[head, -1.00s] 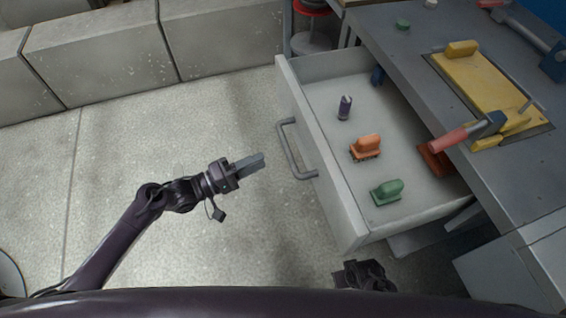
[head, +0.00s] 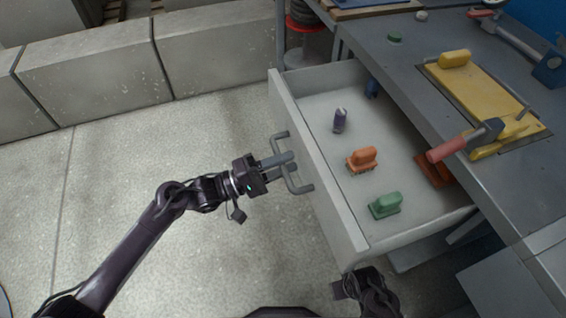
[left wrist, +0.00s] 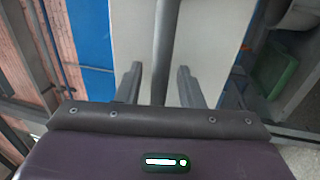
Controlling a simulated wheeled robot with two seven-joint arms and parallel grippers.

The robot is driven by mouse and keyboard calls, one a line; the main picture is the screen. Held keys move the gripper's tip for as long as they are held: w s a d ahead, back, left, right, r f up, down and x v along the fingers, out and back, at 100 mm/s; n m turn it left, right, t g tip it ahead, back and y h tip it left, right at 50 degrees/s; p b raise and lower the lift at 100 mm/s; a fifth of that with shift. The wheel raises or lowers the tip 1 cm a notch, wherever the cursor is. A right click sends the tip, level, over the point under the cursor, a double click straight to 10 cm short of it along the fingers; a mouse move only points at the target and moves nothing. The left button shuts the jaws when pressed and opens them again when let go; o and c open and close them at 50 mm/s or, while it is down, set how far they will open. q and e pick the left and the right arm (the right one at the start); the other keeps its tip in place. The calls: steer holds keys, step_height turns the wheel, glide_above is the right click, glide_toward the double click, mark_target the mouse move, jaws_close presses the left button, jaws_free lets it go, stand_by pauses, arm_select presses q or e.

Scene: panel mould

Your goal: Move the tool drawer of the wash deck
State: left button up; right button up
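The tool drawer (head: 307,165) of the wash deck (head: 425,95) is pulled out, with its front facing left. Its grey bar handle (head: 288,181) stands off the front. My left gripper (head: 284,163) is at the handle. In the left wrist view the handle bar (left wrist: 163,50) runs between the two parted fingers (left wrist: 160,88), with gaps at both sides. The left gripper is open. My right gripper (head: 350,288) is low in the head view, below the drawer's near corner; its fingers are unclear.
A yellow board (head: 480,95) and a red-handled tool (head: 462,143) lie on the deck. Floor left of the drawer is clear. Concrete blocks (head: 90,67) line the back.

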arm_select(q)
jaws_close()
stand_by(0.3)
